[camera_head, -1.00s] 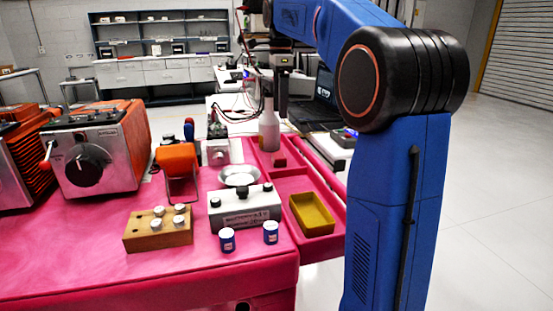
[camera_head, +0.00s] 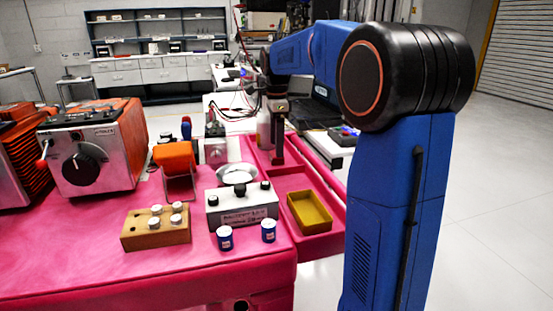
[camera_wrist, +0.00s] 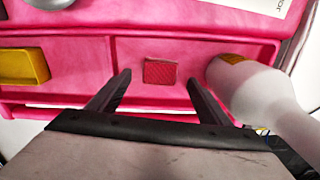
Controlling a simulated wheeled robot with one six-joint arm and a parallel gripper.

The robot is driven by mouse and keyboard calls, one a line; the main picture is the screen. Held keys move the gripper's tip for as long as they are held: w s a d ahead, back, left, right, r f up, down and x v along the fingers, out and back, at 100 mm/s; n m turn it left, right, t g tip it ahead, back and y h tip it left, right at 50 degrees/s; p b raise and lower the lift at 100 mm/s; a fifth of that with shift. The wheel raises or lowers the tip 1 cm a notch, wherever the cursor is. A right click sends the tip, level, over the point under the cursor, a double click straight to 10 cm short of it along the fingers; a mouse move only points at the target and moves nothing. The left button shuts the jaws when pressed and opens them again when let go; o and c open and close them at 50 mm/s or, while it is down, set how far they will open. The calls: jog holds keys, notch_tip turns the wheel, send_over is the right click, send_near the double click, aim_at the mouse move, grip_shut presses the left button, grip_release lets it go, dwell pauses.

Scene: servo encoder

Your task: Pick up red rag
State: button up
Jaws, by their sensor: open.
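The red rag (camera_wrist: 160,71) is a small folded red piece lying in a compartment of the pink tray (camera_wrist: 75,45), seen in the wrist view. My gripper (camera_wrist: 157,84) is open, with one finger on each side of the rag in that view and nothing between the fingers touching it that I can tell. In the head view my gripper (camera_head: 279,160) points down over the tray compartment behind the yellow box. The rag is hidden there behind the gripper.
A white bottle (camera_wrist: 255,90) stands close to the right finger. A yellow box (camera_head: 309,211) sits in the front tray compartment. A metal bowl (camera_head: 237,173), a grey control box (camera_head: 242,205) and a wooden block (camera_head: 156,229) stand on the pink table to the left.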

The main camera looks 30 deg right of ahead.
jog(key=shift+f, duration=1.5)
jog(key=c, duration=1.1)
jog(key=shift+r, duration=0.1)
notch_tip(320, 180, up, 10)
jog(key=shift+f, duration=0.1)
